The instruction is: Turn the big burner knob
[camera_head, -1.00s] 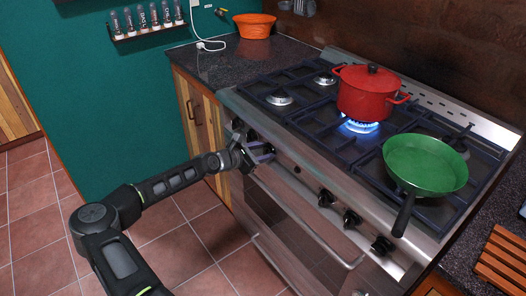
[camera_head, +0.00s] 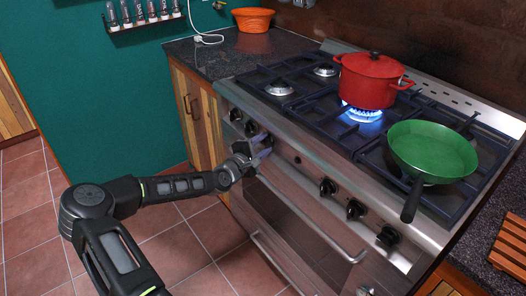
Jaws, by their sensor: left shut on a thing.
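The stove (camera_head: 320,205) has a row of dark knobs along its front panel. Two knobs (camera_head: 242,121) show left of my left gripper (camera_head: 264,152), and three more show to its right: one near the middle (camera_head: 327,187), one further right (camera_head: 355,209) and one at the far right (camera_head: 388,237). My left gripper is at the panel, shut on a knob mostly hidden by its fingers. The turn of that knob cannot be made out. My right gripper is not in view.
A red pot (camera_head: 370,82) sits over a lit blue flame (camera_head: 362,114). A green pan (camera_head: 433,151) stands on the right burners, its handle (camera_head: 411,201) jutting over the front edge. An oven handle bar (camera_head: 310,226) runs below the knobs. An orange bowl (camera_head: 253,20) stands on the counter.

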